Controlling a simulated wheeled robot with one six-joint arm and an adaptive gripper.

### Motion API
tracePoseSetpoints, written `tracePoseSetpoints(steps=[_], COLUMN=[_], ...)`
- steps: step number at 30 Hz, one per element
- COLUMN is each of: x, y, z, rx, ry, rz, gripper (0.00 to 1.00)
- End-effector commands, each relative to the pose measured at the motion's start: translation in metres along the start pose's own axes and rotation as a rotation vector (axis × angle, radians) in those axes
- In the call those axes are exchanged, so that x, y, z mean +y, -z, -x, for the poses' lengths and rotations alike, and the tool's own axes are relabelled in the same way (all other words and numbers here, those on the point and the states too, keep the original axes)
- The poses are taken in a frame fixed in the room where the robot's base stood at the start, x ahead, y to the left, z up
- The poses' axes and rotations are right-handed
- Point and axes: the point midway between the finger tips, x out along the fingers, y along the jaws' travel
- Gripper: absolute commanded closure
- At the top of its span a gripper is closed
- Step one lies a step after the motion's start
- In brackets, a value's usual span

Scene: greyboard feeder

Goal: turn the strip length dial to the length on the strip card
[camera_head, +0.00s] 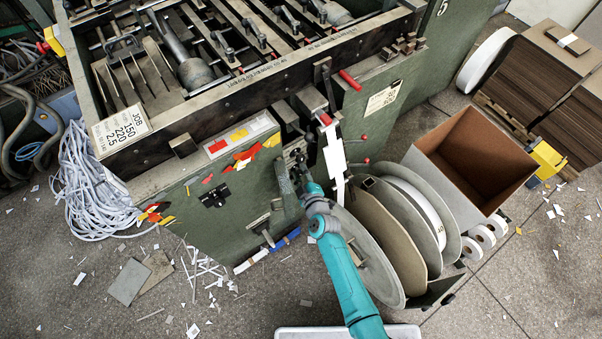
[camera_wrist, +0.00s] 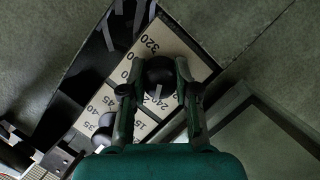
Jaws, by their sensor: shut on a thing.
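My gripper (camera_wrist: 159,80) is shut on a black round knob (camera_wrist: 160,69) in the wrist view, one finger on each side. The knob stands on a pale dial plate (camera_wrist: 182,47) with printed numbers; 320 reads clearly above it, others are partly covered. A pale mark shows on the knob's lower side. In the head view my gripper (camera_head: 299,170) is at the machine's front face, and the knob cannot be made out. A white job card (camera_head: 121,128) reads JOB, 150, 220, 2.5. Another card (camera_head: 383,98) at the right is too small to read surely.
A second black knob (camera_wrist: 106,119) sits lower left on the plate, near 35, 40 and 45. Large reels (camera_head: 400,225) stand close right of my arm. An open cardboard box (camera_head: 470,165) is farther right. Scraps litter the floor; white strips (camera_head: 88,190) lie tangled left.

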Motion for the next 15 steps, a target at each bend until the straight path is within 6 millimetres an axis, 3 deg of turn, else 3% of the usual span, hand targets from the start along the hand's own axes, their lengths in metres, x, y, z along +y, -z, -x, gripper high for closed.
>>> tracePoseSetpoints(steps=[15], x=[0.001], y=[-0.0005], z=[-0.0001], rx=[0.0], ry=[0.184], rz=[-0.445], gripper=[1.0])
